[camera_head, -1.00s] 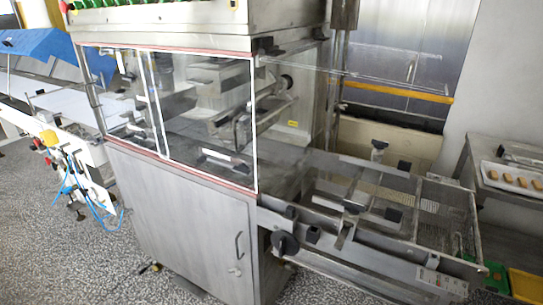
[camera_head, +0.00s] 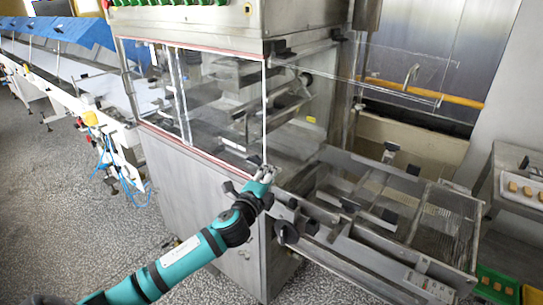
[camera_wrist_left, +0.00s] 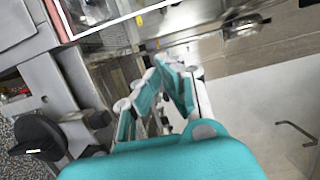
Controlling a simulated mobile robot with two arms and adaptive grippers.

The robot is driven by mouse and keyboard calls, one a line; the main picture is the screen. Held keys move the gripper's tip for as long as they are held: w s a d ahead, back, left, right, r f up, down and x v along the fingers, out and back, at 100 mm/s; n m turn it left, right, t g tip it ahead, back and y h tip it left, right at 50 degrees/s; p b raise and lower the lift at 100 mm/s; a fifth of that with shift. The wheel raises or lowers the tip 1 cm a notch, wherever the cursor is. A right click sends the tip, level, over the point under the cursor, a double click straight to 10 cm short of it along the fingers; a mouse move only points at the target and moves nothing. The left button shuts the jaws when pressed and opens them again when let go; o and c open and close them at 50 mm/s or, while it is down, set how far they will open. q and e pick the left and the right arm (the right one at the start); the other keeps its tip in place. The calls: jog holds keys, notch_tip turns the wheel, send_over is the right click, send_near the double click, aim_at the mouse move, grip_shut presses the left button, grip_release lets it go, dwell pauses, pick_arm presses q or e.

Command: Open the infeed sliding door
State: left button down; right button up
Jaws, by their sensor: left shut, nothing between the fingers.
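The machine's front window has clear sliding panels in a white and red frame: a narrow left panel (camera_head: 150,85) and a wider right panel (camera_head: 225,100), with a vertical strip between them. Another clear panel (camera_head: 400,72) with a small handle sticks out at the machine's right end. I cannot tell which is the infeed door. My left gripper (camera_head: 268,172) is shut and empty at the lower right corner of the front window; contact with the frame is unclear. My right gripper is out of view.
A metal mesh conveyor bed (camera_head: 440,220) extends right of the machine. A black knob (camera_head: 287,232) projects below my gripper; it also shows in the left wrist view (camera_wrist_left: 38,135). A white-and-blue conveyor line (camera_head: 60,60) stands at the left.

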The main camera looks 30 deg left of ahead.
pick_arm(q)
jog(key=w+a+p, duration=0.2)
jog(key=w+a, duration=0.2)
jog(key=w, duration=0.3)
jog(key=shift+a, duration=0.4)
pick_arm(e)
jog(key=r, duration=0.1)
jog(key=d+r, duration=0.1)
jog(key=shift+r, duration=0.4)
